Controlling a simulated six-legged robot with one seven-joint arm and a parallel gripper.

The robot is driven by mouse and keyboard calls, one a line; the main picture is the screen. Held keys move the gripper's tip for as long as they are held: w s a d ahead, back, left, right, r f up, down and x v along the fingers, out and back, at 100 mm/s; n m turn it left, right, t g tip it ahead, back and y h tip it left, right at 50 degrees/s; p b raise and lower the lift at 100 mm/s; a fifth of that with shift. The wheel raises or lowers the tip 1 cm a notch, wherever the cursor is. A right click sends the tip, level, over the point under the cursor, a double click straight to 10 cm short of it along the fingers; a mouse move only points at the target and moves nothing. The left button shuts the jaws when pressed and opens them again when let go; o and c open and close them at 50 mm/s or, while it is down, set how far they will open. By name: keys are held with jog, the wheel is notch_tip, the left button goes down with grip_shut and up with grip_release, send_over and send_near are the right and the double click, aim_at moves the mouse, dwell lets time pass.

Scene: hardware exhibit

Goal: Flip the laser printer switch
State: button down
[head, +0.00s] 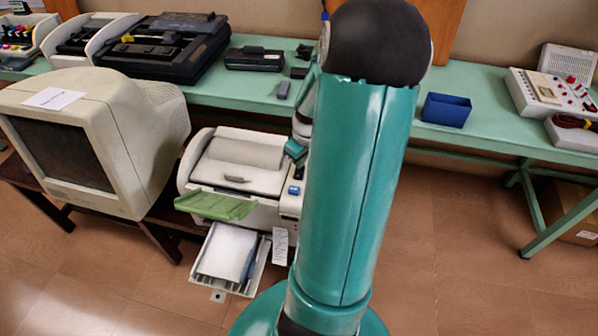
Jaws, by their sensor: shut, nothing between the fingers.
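The laser printer (236,160) is a cream box with a green output flap and an open paper tray (227,252) at its front. A small blue button or switch (294,190) sits on the right side of its top. I cannot tell its on or off position. My gripper (295,152) is a small teal shape just left of my large arm link, over the printer's right side and behind the blue switch in the picture. It is shut and empty. My arm hides the printer's right edge, and I cannot tell whether the gripper touches the printer.
A bulky old monitor (97,135) stands close on the left on a dark stand. A long green table (480,140) runs behind, holding old devices, a blue open box (446,110) and a beige instrument (548,95). The floor at the right front is clear.

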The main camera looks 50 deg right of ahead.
jog(key=shift+f, duration=0.25)
jog(key=shift+r, duration=3.55)
